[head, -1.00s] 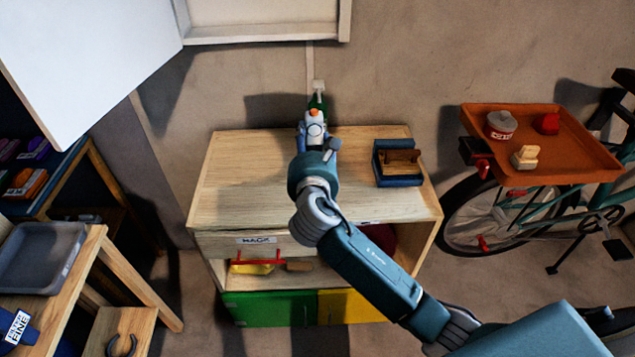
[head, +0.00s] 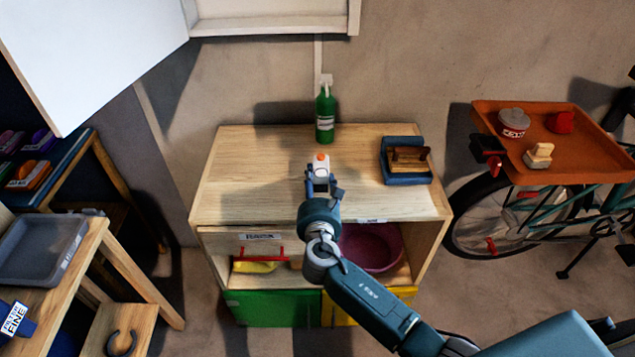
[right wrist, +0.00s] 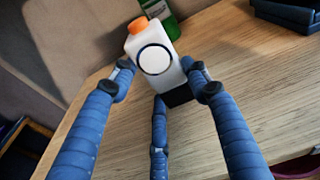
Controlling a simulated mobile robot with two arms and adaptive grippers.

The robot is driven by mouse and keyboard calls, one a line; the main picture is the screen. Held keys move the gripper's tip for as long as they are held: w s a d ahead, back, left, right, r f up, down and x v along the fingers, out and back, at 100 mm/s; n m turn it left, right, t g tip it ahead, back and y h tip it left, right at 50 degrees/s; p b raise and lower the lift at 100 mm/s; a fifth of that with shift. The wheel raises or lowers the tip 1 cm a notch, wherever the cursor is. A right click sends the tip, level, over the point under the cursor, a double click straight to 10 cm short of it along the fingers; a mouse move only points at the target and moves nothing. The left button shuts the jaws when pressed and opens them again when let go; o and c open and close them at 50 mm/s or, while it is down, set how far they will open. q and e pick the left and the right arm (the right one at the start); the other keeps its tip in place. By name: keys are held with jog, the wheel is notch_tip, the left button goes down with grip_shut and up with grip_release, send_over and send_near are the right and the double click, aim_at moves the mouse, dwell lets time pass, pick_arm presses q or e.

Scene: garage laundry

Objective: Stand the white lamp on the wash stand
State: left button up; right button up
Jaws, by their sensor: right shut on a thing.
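The white lamp (head: 321,168) has an orange top; in the right wrist view (right wrist: 152,58) it shows a round dark-rimmed disc and a dark base. My right gripper (head: 320,186) is shut on the lamp, with fingers on both sides of it in the right wrist view (right wrist: 168,82). The lamp looks roughly upright, over the middle of the wooden wash stand's top (head: 250,185). I cannot tell whether its base touches the top. My left gripper is not in view.
A green bottle (head: 325,115) stands at the wash stand's back edge. A blue tray with a wooden brush (head: 405,178) lies at the right. The top's left side is clear. A bicycle with an orange tray (head: 490,118) stands to the right. A white cabinet door (head: 90,50) hangs upper left.

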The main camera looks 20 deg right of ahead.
jog(key=shift+r, duration=0.1)
jog(key=o, duration=0.9)
jog(key=shift+f, duration=0.2)
jog(key=shift+o, duration=0.2)
jog(key=shift+r, duration=0.2)
jog(key=v, duration=1.2)
jog(key=shift+f, duration=0.1)
